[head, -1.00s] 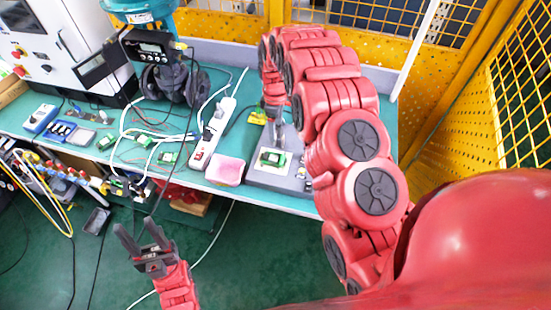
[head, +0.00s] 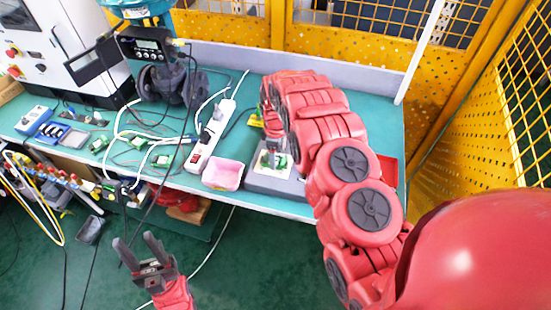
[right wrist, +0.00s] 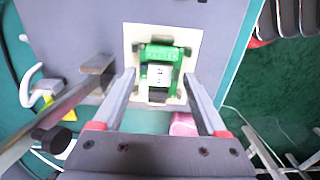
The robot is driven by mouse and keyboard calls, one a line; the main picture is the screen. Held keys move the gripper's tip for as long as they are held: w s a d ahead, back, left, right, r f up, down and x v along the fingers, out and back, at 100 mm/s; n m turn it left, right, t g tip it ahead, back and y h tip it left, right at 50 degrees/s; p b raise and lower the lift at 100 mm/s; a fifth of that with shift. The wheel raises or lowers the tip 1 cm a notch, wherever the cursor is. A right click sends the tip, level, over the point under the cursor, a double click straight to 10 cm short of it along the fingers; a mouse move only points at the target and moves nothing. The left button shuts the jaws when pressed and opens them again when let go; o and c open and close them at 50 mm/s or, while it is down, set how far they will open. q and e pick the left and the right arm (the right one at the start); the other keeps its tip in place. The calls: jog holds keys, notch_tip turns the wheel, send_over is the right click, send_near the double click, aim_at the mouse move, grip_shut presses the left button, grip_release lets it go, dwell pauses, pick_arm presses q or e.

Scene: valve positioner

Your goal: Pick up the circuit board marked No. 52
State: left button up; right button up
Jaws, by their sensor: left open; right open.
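A green circuit board (right wrist: 160,73) with a white label sits on a pale square pad on a grey fixture (right wrist: 85,25) in the right wrist view. The label's number is too blurred to read. In the head view the board (head: 279,162) is partly hidden by my right arm. My right gripper (right wrist: 161,75) is open, its fingers on either side of the board in the picture; I cannot tell whether they touch it. My left gripper (head: 139,244) is open and empty in front of the bench, over the floor.
A pink tray (head: 222,174) and a white power strip (head: 212,137) lie left of the fixture. Other small green boards (head: 163,160) and cables lie further left on the green bench. A metal bar (right wrist: 68,103) stands beside the right gripper.

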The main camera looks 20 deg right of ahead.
jog(key=shift+f, duration=0.95)
jog(key=c, duration=1)
jog(key=shift+r, duration=0.1)
